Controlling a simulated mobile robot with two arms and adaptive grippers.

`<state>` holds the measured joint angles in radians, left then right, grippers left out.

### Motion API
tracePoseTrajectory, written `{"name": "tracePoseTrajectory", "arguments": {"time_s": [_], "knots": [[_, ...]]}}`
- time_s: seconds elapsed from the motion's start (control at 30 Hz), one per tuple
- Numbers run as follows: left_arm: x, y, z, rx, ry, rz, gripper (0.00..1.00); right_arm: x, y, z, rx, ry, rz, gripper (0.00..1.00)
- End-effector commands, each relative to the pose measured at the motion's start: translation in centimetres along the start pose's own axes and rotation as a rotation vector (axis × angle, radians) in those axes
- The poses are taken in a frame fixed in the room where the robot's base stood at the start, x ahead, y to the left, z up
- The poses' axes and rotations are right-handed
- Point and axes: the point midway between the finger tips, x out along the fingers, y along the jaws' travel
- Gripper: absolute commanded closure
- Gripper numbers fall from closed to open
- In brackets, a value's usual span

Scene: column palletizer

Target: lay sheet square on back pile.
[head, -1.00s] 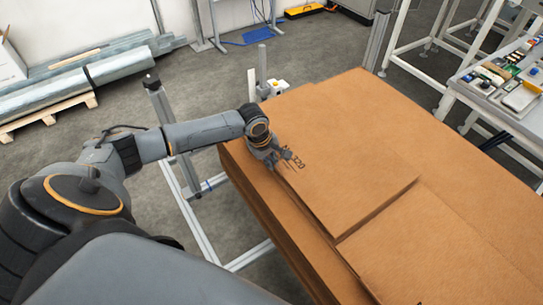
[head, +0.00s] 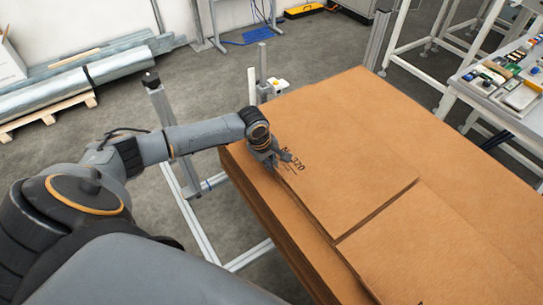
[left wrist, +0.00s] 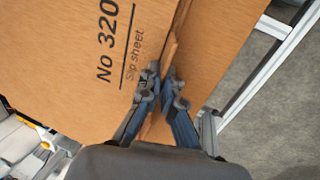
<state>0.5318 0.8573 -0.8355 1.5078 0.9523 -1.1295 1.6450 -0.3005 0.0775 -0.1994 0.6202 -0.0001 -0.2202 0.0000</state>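The brown slip sheet (head: 350,165), printed "No 320", lies on or just above the back pile (head: 241,173), near its left side. Its front edge runs along a dark seam beside another brown sheet (head: 440,255). My left gripper (head: 286,158) is at the slip sheet's left edge, beside the print. In the left wrist view, the sheet (left wrist: 60,50) fills the upper left, and its edge passes between the close-set fingertips of my left gripper (left wrist: 161,80). They appear shut on that edge. I cannot tell whether the sheet lies fully flat. My right gripper is not in view.
A metal frame with uprights (head: 175,130) stands along the left side of the pile. A white-framed bench (head: 500,95) with small parts stands at the right. Grey floor is open behind.

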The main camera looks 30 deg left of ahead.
Motion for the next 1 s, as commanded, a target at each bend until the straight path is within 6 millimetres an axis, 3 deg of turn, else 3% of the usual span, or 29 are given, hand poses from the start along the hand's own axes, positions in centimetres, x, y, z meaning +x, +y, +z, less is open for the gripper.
{"name": "tracePoseTrajectory", "arguments": {"time_s": [0.6,0.77,1.0], "knots": [[0.90,-0.19,0.01,0.000,0.000,0.002,1.00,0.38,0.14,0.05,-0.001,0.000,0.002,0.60],[0.85,-0.19,0.00,0.000,0.000,0.001,0.68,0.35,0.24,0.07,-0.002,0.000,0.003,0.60],[0.88,-0.26,0.02,0.000,0.000,-0.001,0.68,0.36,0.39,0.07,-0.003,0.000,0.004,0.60]]}}
